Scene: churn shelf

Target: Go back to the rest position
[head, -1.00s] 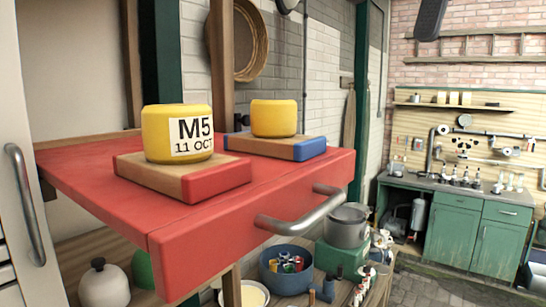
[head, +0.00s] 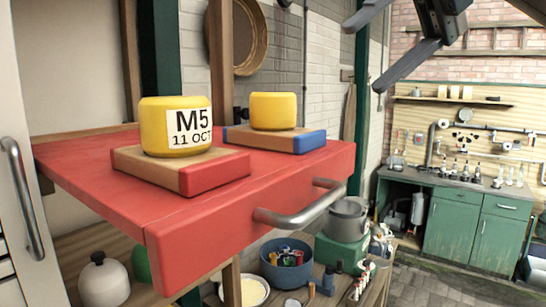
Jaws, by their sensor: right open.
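My right gripper (head: 386,46) shows at the top right of the head view. Its two dark fingers are spread apart with nothing between them. It hangs in the air to the right of the red shelf and apart from it. My left gripper is out of view. On the red shelf (head: 95,185), a yellow block labelled M5 11 OCT (head: 158,128) sits on a wood board with a red end (head: 212,172). Behind it, a second yellow block (head: 273,111) sits on a wood board with a blue end (head: 309,142).
A metal handle (head: 300,218) sticks out from the shelf's front. Below stand a blue pot (head: 287,275), a grey pot (head: 345,225), a white bowl (head: 250,291) and a white lidded jar (head: 103,280). A green cabinet (head: 450,232) is at the back right. Paved floor (head: 430,285) is clear there.

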